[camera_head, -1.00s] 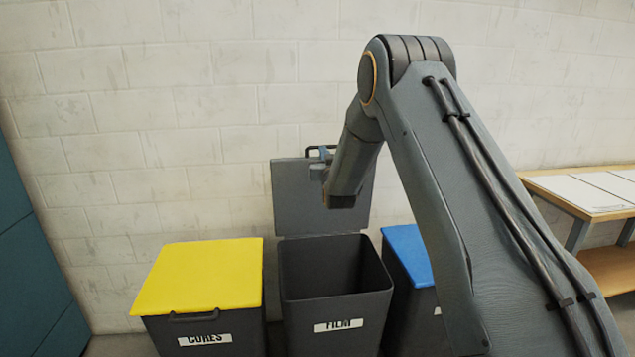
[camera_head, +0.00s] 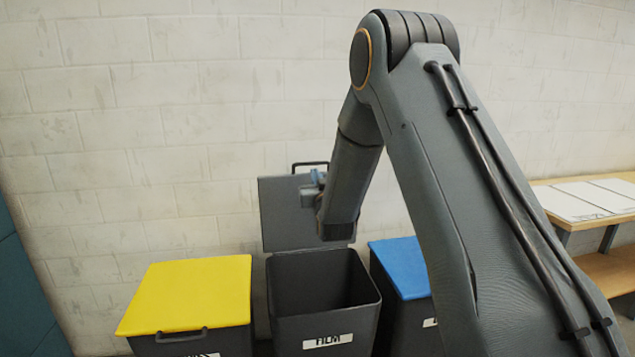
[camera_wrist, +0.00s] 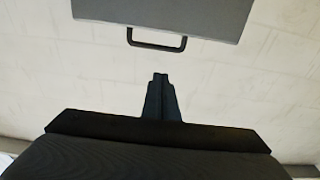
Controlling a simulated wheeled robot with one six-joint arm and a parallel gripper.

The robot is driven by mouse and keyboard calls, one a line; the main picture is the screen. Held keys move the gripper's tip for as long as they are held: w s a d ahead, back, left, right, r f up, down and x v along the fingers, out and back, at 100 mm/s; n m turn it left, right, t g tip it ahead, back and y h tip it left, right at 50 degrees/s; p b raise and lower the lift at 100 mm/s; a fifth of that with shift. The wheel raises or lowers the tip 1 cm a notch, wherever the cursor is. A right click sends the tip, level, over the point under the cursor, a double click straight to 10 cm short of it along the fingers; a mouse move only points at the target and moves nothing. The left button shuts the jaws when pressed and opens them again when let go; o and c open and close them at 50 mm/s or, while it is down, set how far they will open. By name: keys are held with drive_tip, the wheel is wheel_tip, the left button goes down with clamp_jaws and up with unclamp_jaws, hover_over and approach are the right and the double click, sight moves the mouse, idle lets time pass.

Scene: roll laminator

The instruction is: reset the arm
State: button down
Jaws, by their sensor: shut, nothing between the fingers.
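My gripper (camera_wrist: 160,78) shows in the wrist view with its dark fingers together and nothing between them. The fingers point at the pale wall, below the handle (camera_wrist: 157,40) of a grey lid and apart from it. In the head view my arm is bent at the elbow, and its forearm hangs in front of the raised grey lid (camera_head: 281,215) of the film bin. My fingers cannot be made out in that view.
The open film bin (camera_head: 325,328) stands between a bin with a yellow lid (camera_head: 190,292) and one with a blue lid (camera_head: 402,268). A wooden bench (camera_head: 575,222) with white sheets is at the right. The white block wall (camera_head: 180,110) stands behind.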

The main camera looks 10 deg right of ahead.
drive_tip(key=s+d+f+g, duration=0.1)
drive_tip(key=s+f+g, duration=0.4)
drive_tip(key=s, duration=0.5)
drive_tip(key=s+f+g, duration=0.5)
drive_tip(key=s, duration=0.5)
drive_tip(key=s+d+f+g, duration=0.1)
drive_tip(key=s+g, duration=0.8)
drive_tip(key=s, duration=2)
drive_tip(key=shift+s+f+p, duration=0.35)
drive_tip(key=shift+f+p, duration=0.05)
drive_tip(key=shift+f, duration=0.35)
